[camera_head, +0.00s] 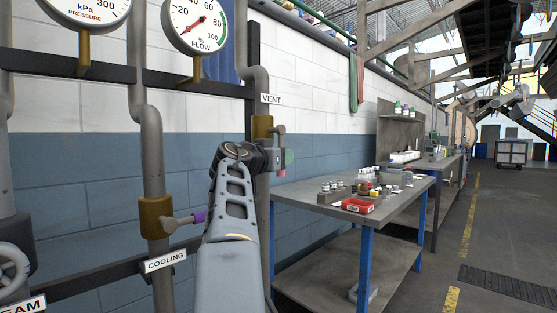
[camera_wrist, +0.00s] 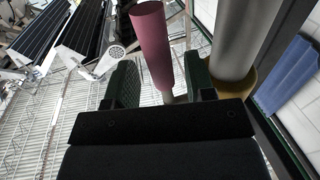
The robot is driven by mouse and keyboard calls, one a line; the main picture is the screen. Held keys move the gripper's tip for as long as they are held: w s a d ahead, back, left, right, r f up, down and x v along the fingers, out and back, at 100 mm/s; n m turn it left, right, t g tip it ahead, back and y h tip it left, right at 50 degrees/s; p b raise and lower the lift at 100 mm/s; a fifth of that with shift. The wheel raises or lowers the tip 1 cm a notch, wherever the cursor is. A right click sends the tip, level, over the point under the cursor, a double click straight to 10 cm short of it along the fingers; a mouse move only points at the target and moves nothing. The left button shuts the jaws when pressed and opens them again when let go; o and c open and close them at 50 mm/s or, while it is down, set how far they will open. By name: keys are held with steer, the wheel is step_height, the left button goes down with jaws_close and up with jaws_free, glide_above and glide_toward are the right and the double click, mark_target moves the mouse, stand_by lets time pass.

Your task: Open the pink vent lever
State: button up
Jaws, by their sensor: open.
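The pink vent lever grip (camera_wrist: 153,45) shows large in the wrist view, with a thin pale stem below it. My gripper (camera_wrist: 159,72) is open, its two dark green fingers standing apart on either side of the lever. Gaps show beside the grip, and I cannot tell whether either finger touches it. In the head view the brass vent valve (camera_head: 262,127) sits on a grey pipe under the VENT label (camera_head: 271,99). My gripper (camera_head: 282,158) is just below and right of the valve there, and my arm hides much of it and the lever.
The brass cooling valve (camera_head: 155,216) with a purple lever (camera_head: 198,216) is left of my arm. Gauges hang above. A grey workbench (camera_head: 405,205) with a red tray (camera_head: 358,206) and small items stands right. The aisle floor is clear.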

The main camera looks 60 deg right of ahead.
steer(key=s+a+r+p, duration=0.3)
steer(key=s+a+r, duration=0.4)
steer(key=a+r, duration=0.4)
steer(key=shift+a+r, duration=0.15)
steer(key=shift+a, duration=0.45)
